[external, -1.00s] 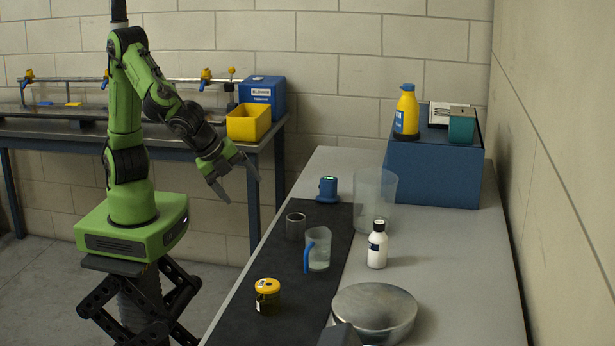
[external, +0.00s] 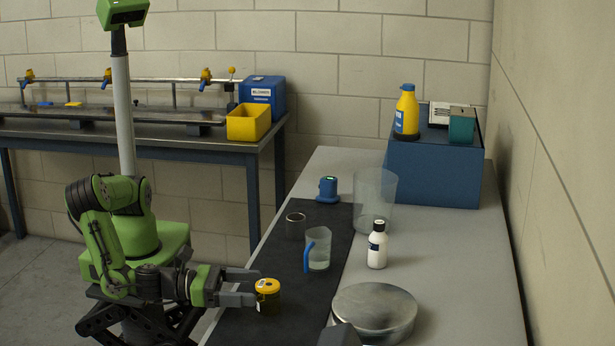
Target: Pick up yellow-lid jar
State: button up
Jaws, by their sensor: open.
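The yellow-lid jar (external: 268,297) stands upright on the black mat (external: 318,241) near the front of the grey table. It has a yellow lid, a dark body and a pale label. My gripper (external: 259,288) is open at the jar's left side, low over the mat, its fingers pointing right toward the jar. One finger is on the far side and one on the near side of the jar. The near finger reaches its lower left. I cannot tell whether either finger touches the jar.
A clear jug with a blue handle (external: 318,249), a grey cup (external: 295,226) and a blue device (external: 327,190) stand behind the jar. A white bottle (external: 377,245), a clear beaker (external: 375,200) and a round metal pan (external: 374,310) are to the right. Bare mat separates jar and jug.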

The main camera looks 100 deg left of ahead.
aim_at(274, 292)
jog(key=w, duration=0.2)
jog(key=w+a, duration=0.1)
jog(key=w, duration=0.1)
jog(key=w+b, duration=0.1)
jog(key=w, duration=0.1)
jog(key=shift+w+a, duration=0.15)
jog(key=shift+a, duration=0.15)
jog(key=shift+c, duration=0.4)
jog(key=c, duration=1)
